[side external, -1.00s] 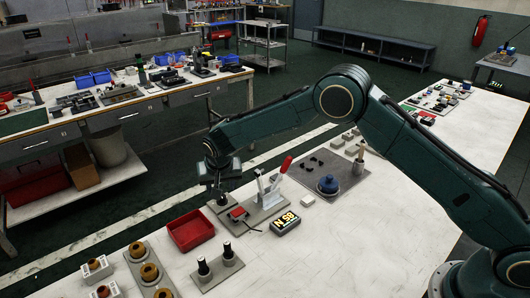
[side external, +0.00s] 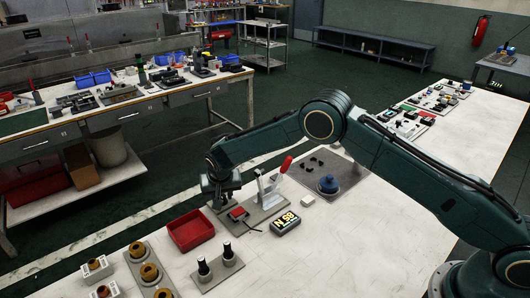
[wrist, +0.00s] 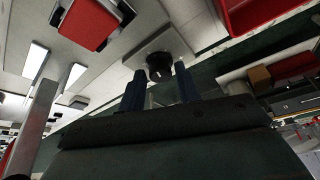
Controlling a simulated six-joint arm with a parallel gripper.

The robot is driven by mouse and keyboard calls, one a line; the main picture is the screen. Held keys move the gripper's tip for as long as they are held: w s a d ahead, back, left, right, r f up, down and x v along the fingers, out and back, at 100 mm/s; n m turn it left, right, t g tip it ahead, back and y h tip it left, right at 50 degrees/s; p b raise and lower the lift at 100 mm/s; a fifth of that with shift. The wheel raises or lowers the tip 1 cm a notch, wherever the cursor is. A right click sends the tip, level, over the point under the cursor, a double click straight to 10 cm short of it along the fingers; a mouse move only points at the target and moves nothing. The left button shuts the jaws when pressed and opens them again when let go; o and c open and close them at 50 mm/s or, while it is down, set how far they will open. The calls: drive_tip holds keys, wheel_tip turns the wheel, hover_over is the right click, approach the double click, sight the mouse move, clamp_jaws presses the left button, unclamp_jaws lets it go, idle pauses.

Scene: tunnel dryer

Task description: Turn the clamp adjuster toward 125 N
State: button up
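The toggle clamp (side external: 268,187) with a raised red handle (side external: 286,164) stands on a grey plate on the white bench. The adjuster, a black round knob (wrist: 160,67) with a white mark, shows in the wrist view; my gripper hides it in the side view. My gripper (side external: 220,203) is low over the plate's left end. In the wrist view its two blue fingers (wrist: 161,84) stand apart on either side of the knob, with gaps visible. The force display (side external: 286,222) is upside down in the side view and seems to read 86 N.
A red block (side external: 238,213) lies close beside my gripper. A red tray (side external: 191,230) is in front of it, with two black-topped posts (side external: 215,268) nearby. A blue knob (side external: 328,184) sits on a grey mat to the right. The bench front right is clear.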

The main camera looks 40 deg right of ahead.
drive_tip(key=c, duration=0.6)
drive_tip(key=shift+m, duration=0.3)
drive_tip(key=m+g+h, duration=0.1)
drive_tip(key=m, duration=0.2)
drive_tip(key=shift+w+a, duration=0.15)
drive_tip(key=shift+m+g+h, duration=0.4)
drive_tip(key=shift+m+g, duration=0.1)
drive_tip(key=shift+m, duration=1)
drive_tip(key=shift+a+m, duration=0.1)
drive_tip(key=shift+m, duration=0.3)
drive_tip(key=o, duration=1)
drive_tip(key=shift+r, duration=0.1)
